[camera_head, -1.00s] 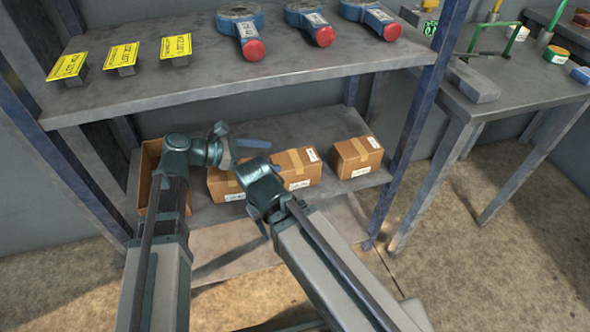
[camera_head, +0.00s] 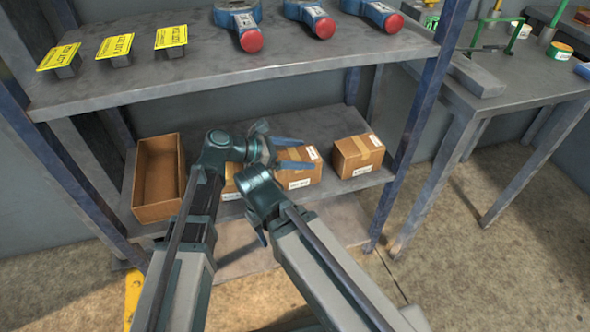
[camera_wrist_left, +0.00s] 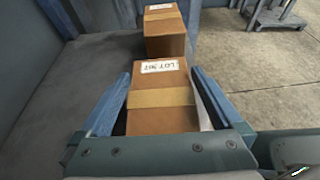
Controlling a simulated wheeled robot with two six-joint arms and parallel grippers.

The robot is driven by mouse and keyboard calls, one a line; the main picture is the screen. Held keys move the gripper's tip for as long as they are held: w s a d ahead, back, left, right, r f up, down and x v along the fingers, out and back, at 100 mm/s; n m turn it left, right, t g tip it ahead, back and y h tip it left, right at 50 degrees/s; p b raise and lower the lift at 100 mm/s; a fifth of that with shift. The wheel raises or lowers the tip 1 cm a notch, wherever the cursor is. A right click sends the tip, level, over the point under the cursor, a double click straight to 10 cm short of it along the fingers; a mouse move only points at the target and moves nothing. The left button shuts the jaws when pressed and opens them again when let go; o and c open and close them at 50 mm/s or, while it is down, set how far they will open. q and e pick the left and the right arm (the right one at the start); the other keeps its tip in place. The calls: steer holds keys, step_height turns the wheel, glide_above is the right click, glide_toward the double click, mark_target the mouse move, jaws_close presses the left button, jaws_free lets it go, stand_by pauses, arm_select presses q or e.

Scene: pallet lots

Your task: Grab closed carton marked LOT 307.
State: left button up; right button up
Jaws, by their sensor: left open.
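A closed brown carton (camera_wrist_left: 160,118) with a tan tape band and a white label reading LOT 307 sits on the lower shelf. In the head view it appears to be the middle carton (camera_head: 300,180), partly covered by my left arm. My left gripper (camera_head: 300,153) is open, its blue fingers on either side of this carton. In the left wrist view the left gripper (camera_wrist_left: 160,110) has one finger along each side of the carton, and contact cannot be told. My right gripper (camera_head: 262,215) is in front of the shelf, its fingers mostly hidden.
Another closed carton (camera_head: 358,157) stands to the right, beyond the first in the wrist view (camera_wrist_left: 165,35). A carton (camera_head: 230,187) is mostly hidden behind my arms. An open empty box (camera_head: 143,180) stands at left.

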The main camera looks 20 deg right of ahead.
arm_select(q)
steer(key=shift+d+f, duration=0.3)
steer(key=shift+d, duration=0.25)
steer(key=c, duration=1.4)
steer(key=shift+c, duration=0.2)
steer(key=shift+r, duration=0.15)
step_height(320, 180, up, 10)
steer(key=p, duration=1)
